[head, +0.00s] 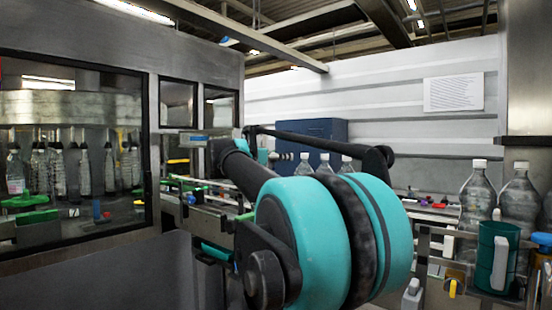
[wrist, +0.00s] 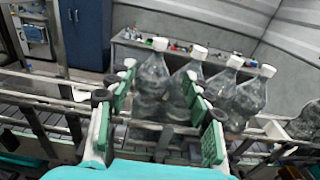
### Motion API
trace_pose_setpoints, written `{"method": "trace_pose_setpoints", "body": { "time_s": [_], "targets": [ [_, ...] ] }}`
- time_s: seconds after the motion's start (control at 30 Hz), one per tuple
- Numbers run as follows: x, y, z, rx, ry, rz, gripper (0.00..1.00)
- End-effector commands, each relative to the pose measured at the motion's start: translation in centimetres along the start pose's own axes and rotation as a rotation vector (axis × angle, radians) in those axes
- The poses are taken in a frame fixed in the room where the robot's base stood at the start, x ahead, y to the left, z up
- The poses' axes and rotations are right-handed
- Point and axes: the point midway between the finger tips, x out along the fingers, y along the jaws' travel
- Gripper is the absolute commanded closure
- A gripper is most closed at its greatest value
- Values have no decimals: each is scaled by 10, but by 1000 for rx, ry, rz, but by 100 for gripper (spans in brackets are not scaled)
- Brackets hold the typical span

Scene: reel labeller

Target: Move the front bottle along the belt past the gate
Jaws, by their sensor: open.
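Clear bottles with white caps stand upright in a row on the belt (wrist: 40,125) in the wrist view. The leftmost bottle (wrist: 152,82) and the one beside it (wrist: 181,88) show between and beyond the green-padded fingers of my gripper (wrist: 160,100). My gripper is open, and I see no clear contact with a bottle. In the head view, bottle tops (head: 304,166) show behind my teal arm, which hides my gripper and most of the belt. I cannot pick out the gate for certain in either view.
Metal guide rails (wrist: 45,95) run along the belt. A windowed machine (head: 75,160) with more bottles inside stands at left in the head view. Large bottles (head: 478,192) and a dark green holder (head: 494,256) stand at right. A blue cabinet (wrist: 86,32) is behind.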

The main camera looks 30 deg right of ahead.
Motion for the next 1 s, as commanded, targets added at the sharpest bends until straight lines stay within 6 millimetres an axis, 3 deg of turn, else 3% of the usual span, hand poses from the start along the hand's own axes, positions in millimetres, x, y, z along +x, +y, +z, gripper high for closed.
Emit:
{"method": "trace_pose_setpoints", "body": {
  "time_s": [0.7,1.0],
  "targets": [
    [125,0,0,-4,-2,1,49],
    [159,1,0,-4,-2,2,49]
  ]
}}
